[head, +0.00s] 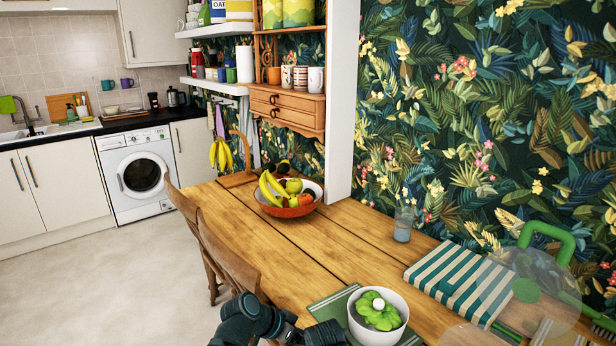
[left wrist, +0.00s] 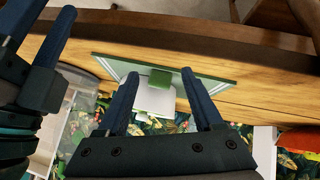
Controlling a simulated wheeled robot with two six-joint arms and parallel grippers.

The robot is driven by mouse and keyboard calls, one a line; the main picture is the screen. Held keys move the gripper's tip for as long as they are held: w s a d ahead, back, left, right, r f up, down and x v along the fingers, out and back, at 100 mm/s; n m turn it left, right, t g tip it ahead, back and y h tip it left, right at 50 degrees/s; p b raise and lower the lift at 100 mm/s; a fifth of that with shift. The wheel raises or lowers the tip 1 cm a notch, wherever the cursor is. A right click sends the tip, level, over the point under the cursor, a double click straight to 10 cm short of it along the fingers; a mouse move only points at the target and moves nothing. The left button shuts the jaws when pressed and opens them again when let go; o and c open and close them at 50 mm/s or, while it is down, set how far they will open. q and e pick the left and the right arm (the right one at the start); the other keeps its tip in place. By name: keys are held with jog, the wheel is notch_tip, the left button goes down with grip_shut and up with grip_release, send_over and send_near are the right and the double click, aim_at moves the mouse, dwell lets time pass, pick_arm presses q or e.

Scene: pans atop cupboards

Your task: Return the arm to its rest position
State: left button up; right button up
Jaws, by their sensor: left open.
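My left arm (head: 258,318) shows at the bottom edge of the head view, above the near table edge and left of a white bowl. In the left wrist view my left gripper (left wrist: 160,78) is open, its two dark fingers apart and nothing held between them. The white bowl with a green leafy thing (left wrist: 157,97) shows beyond the fingers. My right gripper (left wrist: 38,35) is at the left of the left wrist view, partly cut off, with its fingers apart and no object seen between them.
The white bowl (head: 378,326) stands on a green placemat (head: 336,304) on the wooden table (head: 240,218). A wooden chair (head: 226,258) stands at the left edge. The table's middle is clear.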

pick_arm(q)
jog(key=s+a+f+n+g+y, duration=0.1)
jog(key=s+a+f+n+y, duration=0.3)
jog(key=a, duration=0.5)
jog(key=s+a+f+n+g+y, duration=0.1)
jog(key=s+a+f+n+y, duration=0.25)
jog(key=a, duration=0.55)
jog(key=s+d+r+m+g+y, duration=0.15)
jog(key=s+d, duration=0.35)
jog(key=d, duration=0.6)
notch_tip(320, 180, up, 13)
jog(key=p, duration=1.3)
jog(key=shift+s+m, duration=0.25)
jog(key=shift+m, duration=0.05)
jog(key=shift+d, duration=0.15)
